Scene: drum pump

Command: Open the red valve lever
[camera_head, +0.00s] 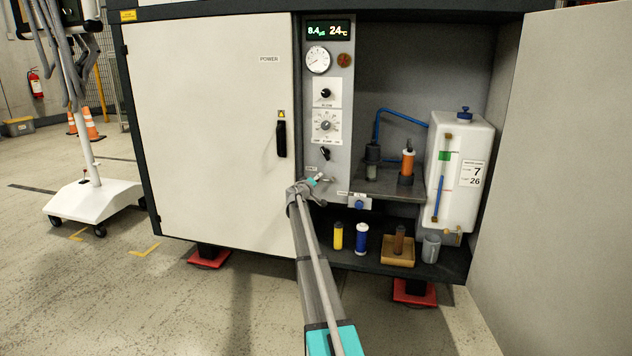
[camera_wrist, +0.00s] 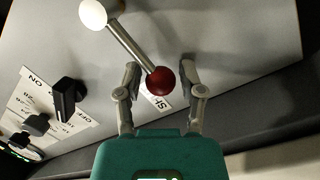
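The valve lever (camera_wrist: 130,46) is a metal rod with a red ball knob (camera_wrist: 160,81) at its lower end and a white round end at the upper left. In the wrist view my gripper (camera_wrist: 160,66) is open, with one finger on each side of the red knob. Gaps show between the knob and both fingers. A label partly reading "SH" (camera_wrist: 164,102) lies behind the knob, partly hidden. In the head view my gripper (camera_head: 317,181) is at the lower part of the grey control panel (camera_head: 340,186); the lever cannot be made out there.
A black switch (camera_wrist: 67,97) with an ON/OFF label sits left of the lever. The panel also carries a gauge (camera_head: 318,60) and dials. To the right are a shelf (camera_head: 385,187) with bottles and a white tank (camera_head: 459,170). A closed white door (camera_head: 210,130) stands left.

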